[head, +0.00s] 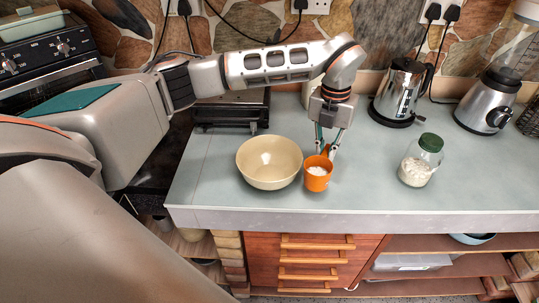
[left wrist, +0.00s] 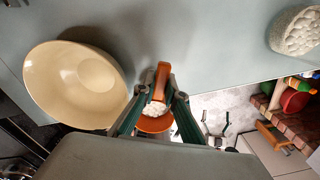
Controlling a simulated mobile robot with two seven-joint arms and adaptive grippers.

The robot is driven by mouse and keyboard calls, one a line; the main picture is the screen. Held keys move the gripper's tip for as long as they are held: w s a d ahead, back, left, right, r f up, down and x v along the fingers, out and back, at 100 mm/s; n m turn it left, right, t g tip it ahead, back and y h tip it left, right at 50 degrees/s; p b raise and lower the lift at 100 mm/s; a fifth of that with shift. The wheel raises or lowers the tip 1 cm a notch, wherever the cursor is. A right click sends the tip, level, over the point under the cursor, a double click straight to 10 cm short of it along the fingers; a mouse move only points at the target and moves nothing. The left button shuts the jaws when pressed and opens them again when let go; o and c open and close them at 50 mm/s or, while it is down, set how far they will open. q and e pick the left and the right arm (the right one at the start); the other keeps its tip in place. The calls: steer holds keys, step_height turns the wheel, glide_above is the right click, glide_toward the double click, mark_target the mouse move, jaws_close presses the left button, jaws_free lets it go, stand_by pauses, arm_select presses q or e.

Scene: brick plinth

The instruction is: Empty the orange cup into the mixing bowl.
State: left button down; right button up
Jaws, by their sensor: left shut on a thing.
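The orange cup (head: 317,182) stands upright just right of the mixing bowl, with white contents showing inside. My left gripper (head: 327,150) comes down from above and is shut on the cup's handle; the handle also shows between the fingers in the left wrist view (left wrist: 162,80). I cannot tell whether the cup touches the counter or is slightly lifted. The cream mixing bowl (head: 269,165) sits on the counter and looks empty; it is at the left in the left wrist view (left wrist: 75,85).
A glass jar with a green lid (head: 421,160) and white contents stands to the right. A kettle (head: 399,92) and a blender (head: 488,100) are at the back right. A black appliance (head: 232,110) is behind the bowl. The counter (head: 375,185) between cup and jar is clear.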

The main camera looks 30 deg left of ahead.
arm_select(q)
steer(key=a+r+h, duration=0.6)
steer(key=a+h, duration=0.1)
steer(key=h, duration=0.1)
steer(key=shift+s+t, duration=0.4)
stand_by(0.6)
steer(key=shift+a+r+h, duration=0.1)
steer(key=shift+r+h, duration=0.1)
steer(key=shift+h, duration=0.1)
steer(key=shift+a, duration=0.1)
steer(key=shift+f+h, duration=0.15)
steer(key=shift+h, duration=0.15)
steer(key=shift+a+f+h, duration=0.1)
steer(key=shift+f+h, duration=0.1)
steer(key=shift+h, duration=0.2)
steer(key=shift+a+f, duration=0.1)
steer(key=shift+f, duration=0.1)
steer(key=shift+r+h, duration=0.1)
steer(key=shift+h, duration=0.4)
